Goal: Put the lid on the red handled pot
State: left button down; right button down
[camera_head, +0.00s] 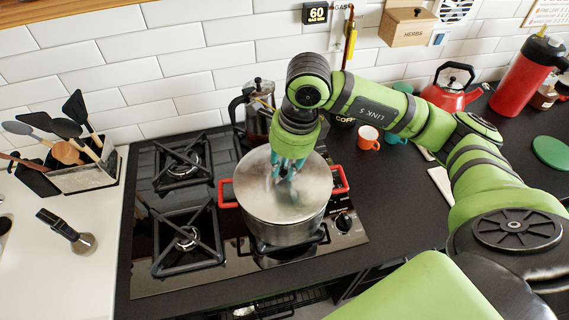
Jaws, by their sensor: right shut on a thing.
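The pot (288,234) is steel with a red handle on each side and stands on the right part of the gas hob (142,282). A round grey lid (256,197) covers the pot's mouth and looks nearly level with the rim; I cannot tell whether it is fully seated. My right gripper (286,176) points down over the middle of the lid and is shut on it; its fingers hide the grip point. My left gripper is not in view.
A coffee press (258,112) stands close behind the pot. Right of it are an orange mug (368,137), a red kettle (451,90) and a red flask (518,82). A utensil holder (84,176) stands at the left. The left burners are empty.

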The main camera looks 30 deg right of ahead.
jog(key=shift+f+b, duration=0.15)
jog(key=shift+b, duration=0.65)
dwell(0.7)
dwell(0.3)
jog(key=c, duration=1)
grip_release()
jog(key=o, duration=0.4)
jog(key=shift+o, duration=0.2)
jog(key=shift+r+p, duration=2)
jog(key=shift+r, duration=1.55)
